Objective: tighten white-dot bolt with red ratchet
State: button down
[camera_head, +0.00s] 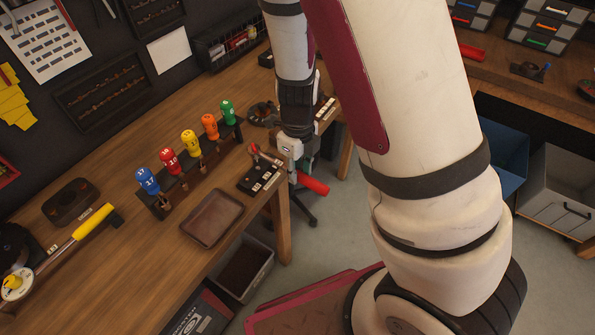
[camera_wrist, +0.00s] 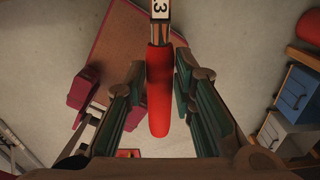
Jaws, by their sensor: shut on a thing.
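My gripper (camera_head: 297,166) is at the front edge of the wooden bench, shut on the red ratchet. The ratchet's red handle (camera_head: 313,184) sticks out past the bench edge, and its head end lies over or near a black block (camera_head: 250,188) with white labels. In the wrist view the red handle (camera_wrist: 160,90) runs between the fingers of my gripper (camera_wrist: 160,72), and a white label reading 13 or similar shows on its shaft. I cannot make out the white-dot bolt, nor whether the ratchet touches any bolt.
A rack (camera_head: 190,180) of several numbered, coloured-handled tools stands on the bench. A brown tray (camera_head: 212,218) lies in front of it. A yellow-handled tool (camera_head: 75,240) lies at the left. A grey bin (camera_head: 246,270) stands below the edge. My arm covers the middle right of the head view.

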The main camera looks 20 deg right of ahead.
jog(key=shift+r, duration=2.1)
